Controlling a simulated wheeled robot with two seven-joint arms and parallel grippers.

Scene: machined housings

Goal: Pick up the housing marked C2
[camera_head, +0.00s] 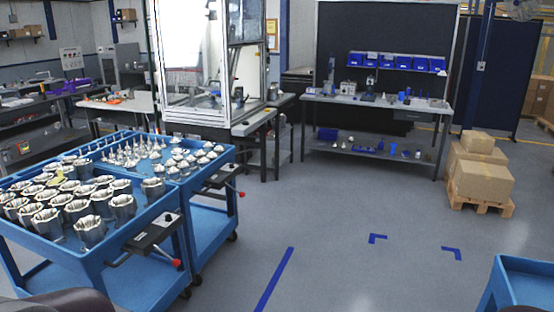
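Several silver cup-shaped housings (90,230) stand upright in rows on the near blue cart (130,238) at the left. They have open, ribbed tops. No C2 mark can be read on any of them at this size, so I cannot tell which housing is C2. A small yellow spot shows among the rows near the cart's far side. Neither of my grippers is in view.
A second blue cart (222,160) behind holds smaller metal parts (125,152). Both carts have red-knobbed handles. Another blue cart (530,270) stands at the lower right. Boxes on a pallet (482,205) stand right. A workbench (380,101) is at the back. The middle floor is clear, with blue tape marks.

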